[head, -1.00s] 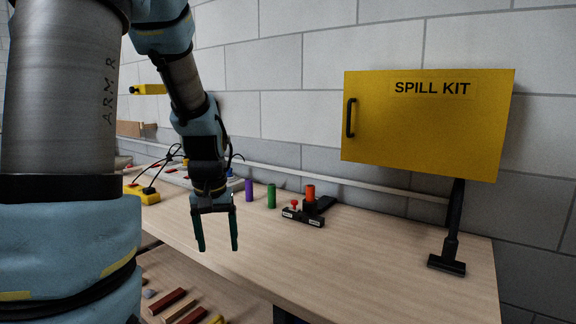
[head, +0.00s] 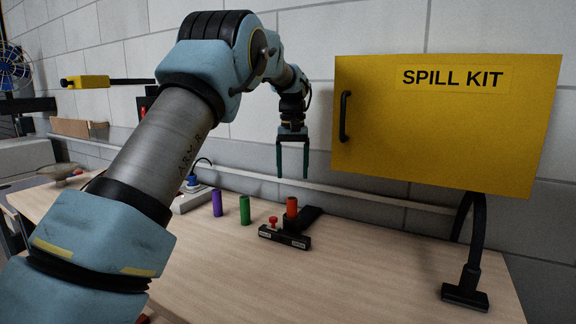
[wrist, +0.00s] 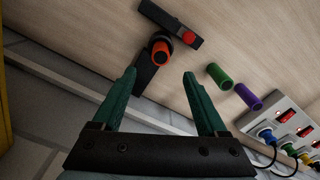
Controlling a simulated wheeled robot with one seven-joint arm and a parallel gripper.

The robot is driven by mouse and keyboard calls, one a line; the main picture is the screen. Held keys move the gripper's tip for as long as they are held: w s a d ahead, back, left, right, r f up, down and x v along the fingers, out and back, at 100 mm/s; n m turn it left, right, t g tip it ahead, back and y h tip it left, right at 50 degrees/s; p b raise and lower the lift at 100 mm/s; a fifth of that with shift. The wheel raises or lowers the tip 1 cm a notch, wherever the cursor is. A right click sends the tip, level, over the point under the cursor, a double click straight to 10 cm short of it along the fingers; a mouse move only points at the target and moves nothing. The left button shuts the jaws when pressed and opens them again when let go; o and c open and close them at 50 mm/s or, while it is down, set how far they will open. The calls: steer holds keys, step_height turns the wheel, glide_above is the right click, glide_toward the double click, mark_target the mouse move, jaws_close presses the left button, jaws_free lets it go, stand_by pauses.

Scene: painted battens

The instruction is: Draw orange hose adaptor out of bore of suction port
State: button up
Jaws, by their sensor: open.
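The orange hose adaptor (head: 292,207) stands upright in the black suction port (head: 295,226) on the bench. In the wrist view the orange adaptor (wrist: 161,49) shows its open round end, with the black port body (wrist: 145,75) around and beside it. My gripper (head: 292,176) is open and empty, above and behind the adaptor in the head view. How deep the adaptor sits in the bore is hidden.
A black bar with a red knob (head: 273,221) lies in front of the port. Green (head: 245,210) and purple (head: 217,203) cylinders stand to the left. A yellow spill kit cabinet (head: 430,140) hangs at right, above a black nozzle (head: 465,292). The front bench is clear.

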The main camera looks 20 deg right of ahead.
mark_target(292, 198)
step_height(292, 198, down, 10)
steer(key=shift+a+f+p, duration=0.1)
steer(key=shift+p, duration=1.05)
jaws_close()
steer(key=c, duration=0.7)
jaws_free()
jaws_close()
steer(key=shift+r+p, duration=2.1)
steer(key=shift+r, duration=0.9)
